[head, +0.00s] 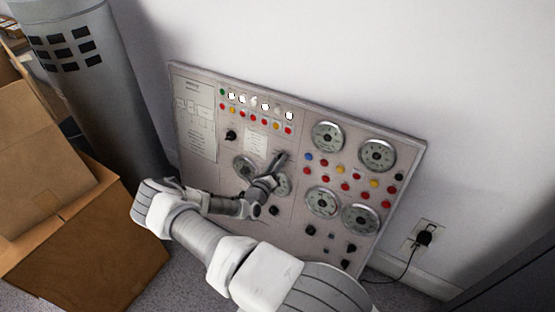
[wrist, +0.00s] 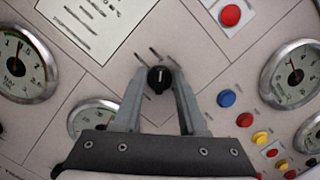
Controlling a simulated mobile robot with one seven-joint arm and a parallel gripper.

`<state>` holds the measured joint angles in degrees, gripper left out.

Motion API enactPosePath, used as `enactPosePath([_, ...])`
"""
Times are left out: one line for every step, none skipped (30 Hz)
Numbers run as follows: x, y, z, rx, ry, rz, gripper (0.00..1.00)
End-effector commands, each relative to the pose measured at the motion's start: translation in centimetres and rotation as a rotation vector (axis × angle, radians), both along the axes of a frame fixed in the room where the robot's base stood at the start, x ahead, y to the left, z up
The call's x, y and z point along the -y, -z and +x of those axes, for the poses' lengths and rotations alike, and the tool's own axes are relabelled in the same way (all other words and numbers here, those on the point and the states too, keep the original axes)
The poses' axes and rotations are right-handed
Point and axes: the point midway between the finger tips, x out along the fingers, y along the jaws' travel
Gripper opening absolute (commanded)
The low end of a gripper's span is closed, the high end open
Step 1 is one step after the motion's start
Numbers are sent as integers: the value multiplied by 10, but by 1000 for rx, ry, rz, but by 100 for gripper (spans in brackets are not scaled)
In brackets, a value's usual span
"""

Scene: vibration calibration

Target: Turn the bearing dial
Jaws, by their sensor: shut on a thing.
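The bearing dial appears to be the small round black knob (wrist: 159,79) with a pale pointer line, on the panel in the wrist view. Short dark marks sit on the panel just above it. My gripper (wrist: 160,77) is shut on this knob, one finger on each side. In the head view my gripper (head: 281,157) reaches the upper middle of the grey control panel (head: 235,200), and my arm crosses in front of its lower part. The knob is hidden behind the fingers in that view.
Round gauges (head: 377,154) and coloured buttons (head: 345,187) fill the panel's right side. Another black knob (head: 231,135) is at its left. Cardboard boxes (head: 60,190) and a grey cylinder (head: 90,80) stand left. A plugged cable (head: 424,236) hangs at right.

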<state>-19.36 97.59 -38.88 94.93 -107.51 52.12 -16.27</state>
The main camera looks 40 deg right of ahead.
Motion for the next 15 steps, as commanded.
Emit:
enactPosePath([0,-1,-1,-21,-4,-7,0])
enactPosePath([0,-1,-1,-31,-6,-12,0])
enactPosePath([0,-1,0,-44,-9,-17,0])
enactPosePath([0,-1,0,-53,-11,-21,0])
enactPosePath([0,-1,0,-60,-12,-24,0])
enactPosePath([0,0,0,-69,-14,-28,0])
enactPosePath([0,0,0,-74,-15,-30,0])
enactPosePath([0,0,-1,-79,-16,-32,0])
enactPosePath([0,0,0,-83,-17,-34,0])
enactPosePath([0,0,0,-87,-18,-35,0])
enactPosePath([0,0,0,-90,-19,-37,0])
enactPosePath([0,1,0,-92,-19,-37,0])
enactPosePath([0,1,-1,-93,-19,-38,0])
enactPosePath([0,1,-1,-94,-19,-38,0])
enactPosePath([0,1,-1,-94,-19,-38,0])
